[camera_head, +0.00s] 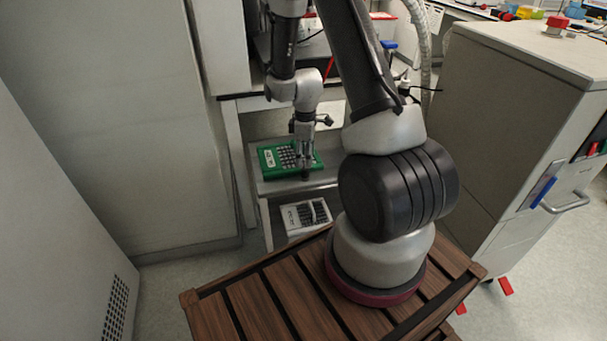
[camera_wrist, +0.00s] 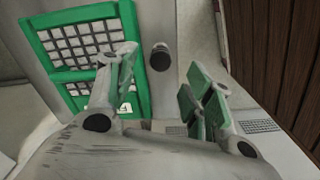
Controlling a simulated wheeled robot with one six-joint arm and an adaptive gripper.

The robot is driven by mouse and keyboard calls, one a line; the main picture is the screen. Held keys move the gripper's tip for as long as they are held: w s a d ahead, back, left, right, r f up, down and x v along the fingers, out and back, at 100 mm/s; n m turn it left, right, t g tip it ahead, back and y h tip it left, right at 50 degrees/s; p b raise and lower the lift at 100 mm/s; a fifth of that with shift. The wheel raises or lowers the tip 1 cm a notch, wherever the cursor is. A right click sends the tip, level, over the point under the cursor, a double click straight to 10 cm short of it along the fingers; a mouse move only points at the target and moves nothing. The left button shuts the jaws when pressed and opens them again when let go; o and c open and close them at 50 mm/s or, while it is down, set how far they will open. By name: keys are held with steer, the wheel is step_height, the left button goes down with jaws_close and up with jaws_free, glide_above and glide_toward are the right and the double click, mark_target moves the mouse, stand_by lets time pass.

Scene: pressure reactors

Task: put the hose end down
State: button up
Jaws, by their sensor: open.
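My gripper (camera_head: 303,143) hangs pointing down over a grey shelf, beside a green tray. Its two fingers are spread apart in the wrist view (camera_wrist: 163,75), with green pads showing on the right one. A short dark cylinder, seemingly the hose end (camera_wrist: 160,57), shows in the gap just beyond the fingertips. It also shows below the gripper in the head view (camera_head: 305,172), near the shelf's front edge. No finger is seen closed on it. I cannot tell whether it touches the shelf, and no hose is seen running from it.
The green tray (camera_head: 268,159) with rows of pale square caps lies left of the gripper. A white box with dark slots (camera_head: 290,221) stands on a lower level. Tall pale cabinets (camera_head: 110,120) stand left, and a grey cabinet (camera_head: 500,120) stands right.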

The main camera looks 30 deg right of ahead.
mark_target(305, 169)
step_height(305, 169, down, 6)
steer(key=shift+r, duration=0.1)
steer(key=shift+c, duration=0.2)
jaws_close()
steer(key=shift+r, duration=0.1)
